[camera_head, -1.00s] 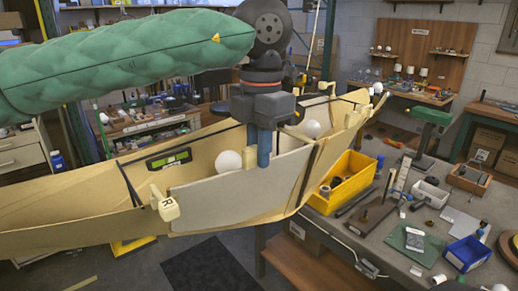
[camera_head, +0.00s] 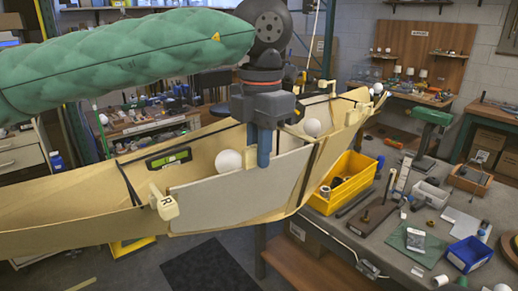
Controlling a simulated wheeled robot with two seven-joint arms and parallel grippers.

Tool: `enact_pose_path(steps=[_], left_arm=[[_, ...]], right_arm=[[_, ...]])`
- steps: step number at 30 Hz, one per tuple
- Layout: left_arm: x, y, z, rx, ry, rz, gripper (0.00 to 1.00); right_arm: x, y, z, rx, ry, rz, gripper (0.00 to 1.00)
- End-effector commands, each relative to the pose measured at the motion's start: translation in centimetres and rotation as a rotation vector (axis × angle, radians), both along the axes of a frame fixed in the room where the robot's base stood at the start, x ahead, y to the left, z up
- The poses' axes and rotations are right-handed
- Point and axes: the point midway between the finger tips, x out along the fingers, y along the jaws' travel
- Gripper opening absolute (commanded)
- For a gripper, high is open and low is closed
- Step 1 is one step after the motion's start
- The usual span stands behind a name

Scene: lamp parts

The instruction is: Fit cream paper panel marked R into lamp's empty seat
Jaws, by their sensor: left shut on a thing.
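The lamp (camera_head: 95,220) is a long, boat-shaped cream shell with dark ribs and white bulbs, stretching across the view. A pale grey-cream panel (camera_head: 225,203) lies along the lamp's near side, between a cream tab marked R (camera_head: 164,203) and a dark rib. My left gripper (camera_head: 264,150) comes down from above and is shut on this panel's top edge, with a blue finger on the near face. The panel's lower edge lies close to the lamp's cream rim; I cannot tell whether it is fully seated. My right gripper is out of view.
A grey workbench (camera_head: 345,225) at the right holds a yellow bin (camera_head: 349,178), a blue bin (camera_head: 467,253), a green lamp-like tool (camera_head: 432,117) and small parts. A green-and-black level (camera_head: 169,159) shows inside the lamp. Open floor lies below.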

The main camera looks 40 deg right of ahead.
Motion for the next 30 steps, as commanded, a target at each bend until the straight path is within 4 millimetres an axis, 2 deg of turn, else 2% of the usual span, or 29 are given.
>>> enact_pose_path(steps=[14, 15, 18, 30], left_arm=[[0.01, 0.00, 0.20, -0.002, 0.000, 0.000, 0.00], [0.02, 0.00, 0.22, -0.002, 0.000, 0.000, 0.16], [0.02, 0.00, 0.19, -0.002, -0.001, 0.000, 0.36], [0.00, 0.01, 0.18, 0.000, 0.000, 0.000, 0.38]], right_arm=[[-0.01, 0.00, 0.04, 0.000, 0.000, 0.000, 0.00], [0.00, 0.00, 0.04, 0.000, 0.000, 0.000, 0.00], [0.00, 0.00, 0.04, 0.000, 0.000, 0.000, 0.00], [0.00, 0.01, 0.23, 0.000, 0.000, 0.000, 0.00]])
